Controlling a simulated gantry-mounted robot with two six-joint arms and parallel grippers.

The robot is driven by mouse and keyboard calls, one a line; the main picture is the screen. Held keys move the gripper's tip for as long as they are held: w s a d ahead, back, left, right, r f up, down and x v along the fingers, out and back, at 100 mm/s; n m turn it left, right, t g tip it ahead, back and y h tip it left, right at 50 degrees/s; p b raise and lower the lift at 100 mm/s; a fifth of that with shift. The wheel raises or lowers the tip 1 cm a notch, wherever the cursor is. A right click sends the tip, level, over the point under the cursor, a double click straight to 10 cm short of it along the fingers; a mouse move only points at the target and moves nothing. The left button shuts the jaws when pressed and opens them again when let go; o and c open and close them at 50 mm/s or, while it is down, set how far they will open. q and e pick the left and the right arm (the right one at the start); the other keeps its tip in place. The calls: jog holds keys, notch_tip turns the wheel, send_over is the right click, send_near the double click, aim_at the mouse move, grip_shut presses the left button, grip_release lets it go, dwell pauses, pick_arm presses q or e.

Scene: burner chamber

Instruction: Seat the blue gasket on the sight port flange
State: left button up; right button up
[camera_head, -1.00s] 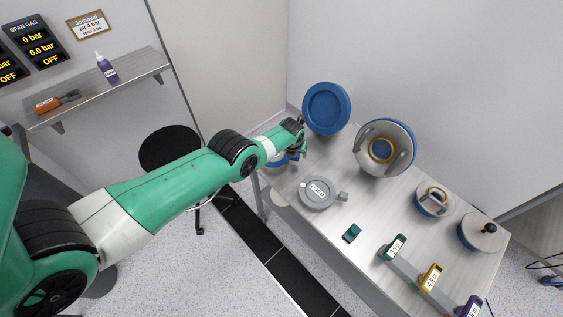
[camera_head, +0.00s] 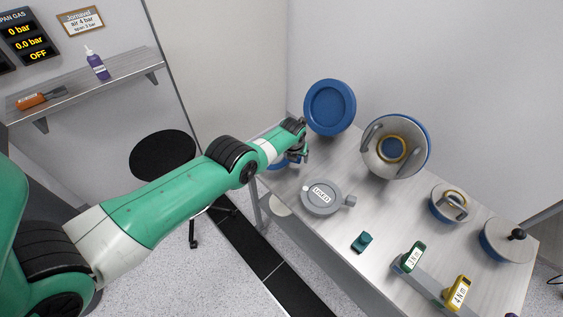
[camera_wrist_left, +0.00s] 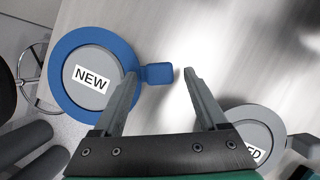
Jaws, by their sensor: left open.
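The blue gasket (camera_wrist_left: 62,100) lies flat on the bench around a grey disc labelled NEW, its tab (camera_wrist_left: 158,73) pointing right in the left wrist view. In the head view the gasket (camera_head: 279,162) is partly hidden behind my left gripper (camera_head: 299,157). My left gripper (camera_wrist_left: 160,74) is open, its fingertips on either side of the tab in that view; I cannot tell its height above it. A grey round fitting with two handles, a gold ring and a blue centre (camera_head: 395,150) stands by the wall; it may be the sight port flange. My right gripper is not in view.
A grey disc labelled USED (camera_head: 321,196) lies near the gasket. A blue dish-like disc (camera_head: 330,107) stands behind. A teal block (camera_head: 362,242), green (camera_head: 412,257) and yellow (camera_head: 457,292) tagged tools, a handled fitting (camera_head: 449,203) and a knobbed lid (camera_head: 507,240) occupy the right.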

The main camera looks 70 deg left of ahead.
pick_arm(q)
jog(key=shift+r, duration=0.1)
grip_shut()
jog(key=shift+r, duration=0.1)
dwell(0.3)
jog(key=shift+r+p, duration=0.3)
jog(key=shift+p, duration=0.15)
jog(key=s+p+v, duration=0.1)
jog(key=p+v, duration=1)
jog(key=p, duration=0.9)
jog(key=s+d+r+p, duration=0.2)
jog(key=s+d+p, duration=0.4)
jog(key=p, duration=0.6)
jog(key=shift+d+p, duration=0.3)
jog(key=shift+d, duration=0.1)
